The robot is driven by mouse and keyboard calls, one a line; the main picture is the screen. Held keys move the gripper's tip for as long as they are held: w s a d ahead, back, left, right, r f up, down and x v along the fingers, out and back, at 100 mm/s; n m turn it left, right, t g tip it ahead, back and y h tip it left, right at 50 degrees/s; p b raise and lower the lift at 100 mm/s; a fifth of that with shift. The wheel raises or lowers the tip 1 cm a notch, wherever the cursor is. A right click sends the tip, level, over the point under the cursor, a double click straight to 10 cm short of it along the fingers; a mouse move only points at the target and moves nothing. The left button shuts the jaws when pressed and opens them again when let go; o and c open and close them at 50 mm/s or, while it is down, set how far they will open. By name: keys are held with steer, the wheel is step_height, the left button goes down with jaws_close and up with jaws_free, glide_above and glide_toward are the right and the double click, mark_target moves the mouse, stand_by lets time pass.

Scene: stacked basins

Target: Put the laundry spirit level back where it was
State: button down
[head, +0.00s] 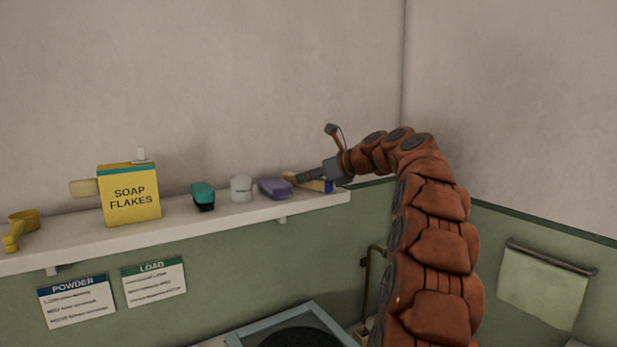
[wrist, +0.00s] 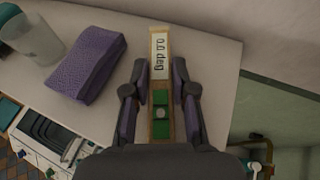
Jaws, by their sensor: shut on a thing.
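The spirit level (wrist: 160,58) is a narrow yellow-wood bar with a white label reading "0.0 deg" and a green section with a round pale spot. My gripper (wrist: 160,72) is shut on it, with a dark finger along each long side.
A purple block (head: 275,188) lies just left of the level, apart from it. A whitish cup (head: 241,188), a teal-topped item (head: 203,195), a soap flakes box (head: 130,197) and a yellow scoop (head: 18,228) stand further left. The shelf's right edge is close.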

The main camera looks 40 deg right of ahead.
steer(key=c, duration=0.9)
jaws_free()
steer(key=shift+c, duration=0.2)
steer(key=b+v, duration=0.1)
steer(key=v, duration=1.1)
